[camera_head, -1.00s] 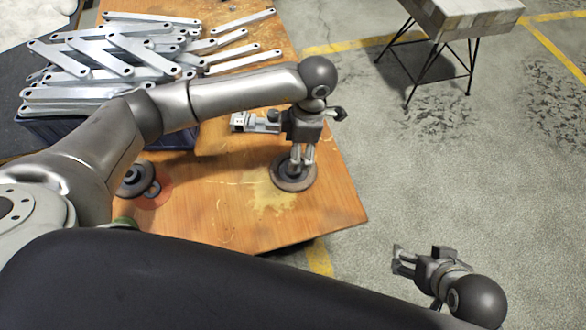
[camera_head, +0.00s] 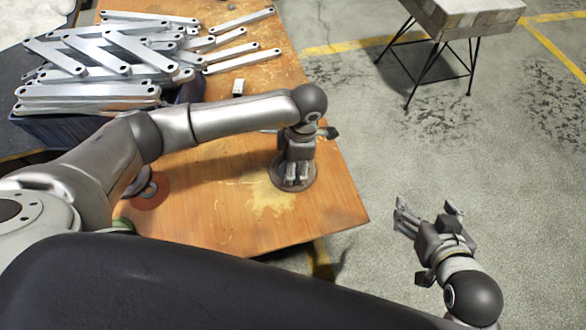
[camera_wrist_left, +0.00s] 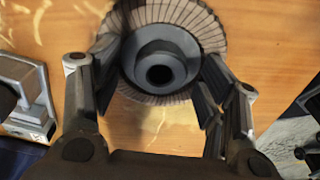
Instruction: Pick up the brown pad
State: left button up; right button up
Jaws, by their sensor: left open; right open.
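The brown pad (camera_head: 312,174) is a round disc with pleated flaps around a dark hub, lying on the wooden table. In the left wrist view its flaps (camera_wrist_left: 168,12) and grey hub with a black hole show clearly. My left gripper (camera_head: 296,180) is open and points down at the pad, hiding much of it in the head view. In the wrist view the left gripper (camera_wrist_left: 160,60) has one finger on each side of the hub, over the flaps. I cannot tell whether they touch. My right gripper (camera_head: 427,210) is open and empty, off the table's right side.
Galvanized brackets (camera_head: 108,62) are piled at the table's back left. A reddish disc (camera_head: 150,194) lies left of the pad, partly hidden by my arm. The wooden table (camera_head: 225,222) is clear in front. A small side table (camera_head: 470,15) stands on the floor, back right.

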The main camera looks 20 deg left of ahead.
pick_arm(q)
jog(key=shift+c, duration=0.4)
jog(key=c, duration=1)
jog(key=shift+r, duration=0.15)
jog(key=shift+c, duration=0.3)
jog(key=shift+r, duration=0.2)
notch_tip(320, 180, up, 3)
jog(key=shift+f+p, duration=0.1)
jog(key=shift+p, duration=0.55)
jog(key=s+d+r+p, duration=0.1)
jog(key=s+d+r, duration=0.1)
jog(key=d+r, duration=0.2)
jog(key=s+d+r+p, duration=0.1)
jog(key=s+d+r, duration=0.2)
jog(key=d, duration=0.6)
notch_tip(320, 180, up, 2)
jog(key=shift+s+r, duration=0.25)
pick_arm(e)
jog(key=s+d+f+g, duration=0.2)
jog(key=s+g, duration=0.1)
jog(key=s, duration=0.2)
jog(key=s+d+f+g+h, duration=0.1)
jog(key=s+f+g, duration=0.1)
jog(key=s, duration=0.4)
jog(key=shift+s+d+g+h, duration=0.3)
jog(key=shift+d+g, duration=0.1)
jog(key=shift+g, duration=0.4)
